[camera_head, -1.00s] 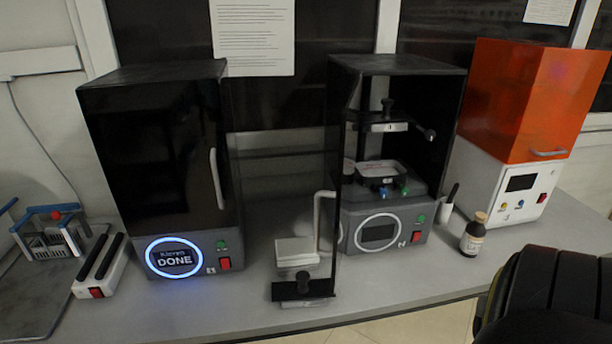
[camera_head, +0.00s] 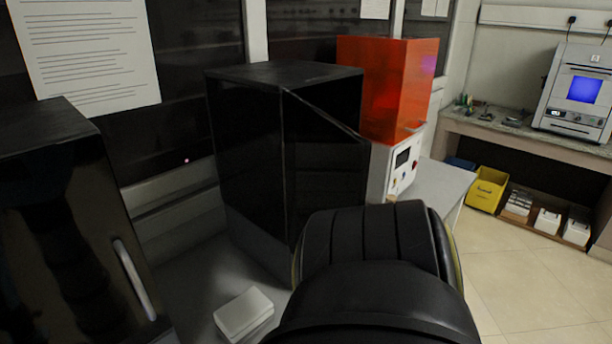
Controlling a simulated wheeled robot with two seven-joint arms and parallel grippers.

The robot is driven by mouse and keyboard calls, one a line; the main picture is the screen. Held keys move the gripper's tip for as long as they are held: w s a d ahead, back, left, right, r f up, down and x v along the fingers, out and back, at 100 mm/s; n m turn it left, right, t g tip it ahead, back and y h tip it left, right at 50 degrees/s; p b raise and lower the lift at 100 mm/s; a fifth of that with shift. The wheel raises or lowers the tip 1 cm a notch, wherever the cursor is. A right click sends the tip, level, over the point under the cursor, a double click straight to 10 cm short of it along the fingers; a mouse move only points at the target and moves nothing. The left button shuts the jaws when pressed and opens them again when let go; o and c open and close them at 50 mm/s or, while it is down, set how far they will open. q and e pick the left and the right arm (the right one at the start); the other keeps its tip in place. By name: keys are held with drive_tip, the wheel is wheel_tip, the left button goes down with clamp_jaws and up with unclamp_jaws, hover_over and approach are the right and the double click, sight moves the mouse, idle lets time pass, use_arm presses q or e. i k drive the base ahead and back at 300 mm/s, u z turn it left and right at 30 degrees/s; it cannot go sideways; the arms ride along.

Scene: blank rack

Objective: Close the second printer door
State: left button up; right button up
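The second printer (camera_head: 243,150) is a black box in the middle of the head view. Its dark door (camera_head: 325,160) hinges at the near left vertical edge. The door's top edge slants down to the right, away from the box top, so the door stands open at an angle. I see its outer face; its lower part and handle are hidden behind a black link of my arm. Neither gripper is in view, so I cannot see any contact with the door.
The first printer (camera_head: 60,210), with its handle, stands at the left. A white block (camera_head: 243,313) lies on the bench between the printers. An orange-topped machine (camera_head: 385,90) stands behind the second printer. Open floor (camera_head: 535,270) lies at the right, with a yellow bin (camera_head: 487,190).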

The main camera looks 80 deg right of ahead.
sight(328, 163)
drive_tip(key=z, duration=3)
drive_tip(key=k, duration=1.1)
drive_tip(key=u, duration=0.15)
drive_tip(key=i, duration=0.7)
